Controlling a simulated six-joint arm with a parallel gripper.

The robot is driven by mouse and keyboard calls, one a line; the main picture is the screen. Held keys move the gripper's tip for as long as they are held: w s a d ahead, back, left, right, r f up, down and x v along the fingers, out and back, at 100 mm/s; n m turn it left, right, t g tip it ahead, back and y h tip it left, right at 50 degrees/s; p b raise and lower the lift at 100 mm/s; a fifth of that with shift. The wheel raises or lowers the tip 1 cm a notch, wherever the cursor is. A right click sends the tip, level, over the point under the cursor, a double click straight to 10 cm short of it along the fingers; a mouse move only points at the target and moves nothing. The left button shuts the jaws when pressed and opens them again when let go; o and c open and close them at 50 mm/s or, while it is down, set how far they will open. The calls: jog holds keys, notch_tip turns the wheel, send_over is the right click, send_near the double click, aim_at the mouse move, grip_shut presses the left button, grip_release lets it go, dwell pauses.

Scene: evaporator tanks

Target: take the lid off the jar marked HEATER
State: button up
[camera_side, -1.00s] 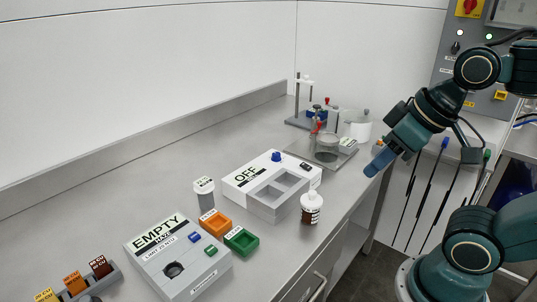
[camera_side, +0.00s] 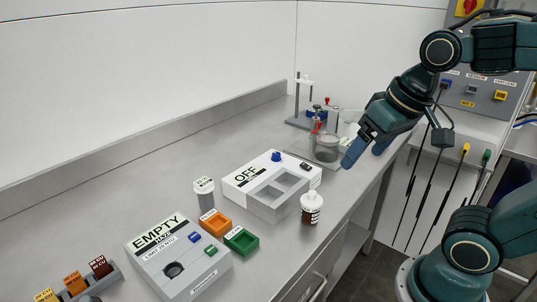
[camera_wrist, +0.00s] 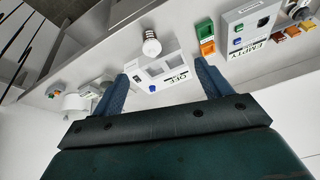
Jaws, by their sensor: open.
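No HEATER marking is readable in either view. A glass jar (camera_side: 326,152) stands on a grey stand at the back right of the bench, with red and dark fittings above it. A white pot (camera_side: 351,129) behind it is mostly hidden by my arm; a white cylinder (camera_wrist: 76,102), probably this pot, shows in the wrist view. My gripper (camera_side: 366,152) is open and empty above the bench's right edge, close to the glass jar and apart from it. In the wrist view my gripper (camera_wrist: 162,76) shows its fingers spread wide with nothing between them.
A white OFF box (camera_side: 262,178), a white-capped bottle (camera_side: 311,210), a small capped jar (camera_side: 204,192), orange (camera_side: 215,222) and green (camera_side: 241,240) trays, and an EMPTY box (camera_side: 175,262) stand nearer. The left rear bench is clear.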

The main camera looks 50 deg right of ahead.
jog(key=w+d+f+m+g, duration=0.2)
jog(key=w+m, duration=0.4)
jog(key=w+d+f+m+g, duration=0.2)
jog(key=w+d+f+m, duration=0.1)
jog(key=w+m, duration=0.2)
jog(key=shift+w+f+m+g, duration=0.3)
jog(key=shift+w+m, duration=0.1)
jog(key=shift+w, duration=0.75)
send_over(313, 191)
jog(key=shift+f, duration=4.3)
jog(key=shift+f, duration=2.6)
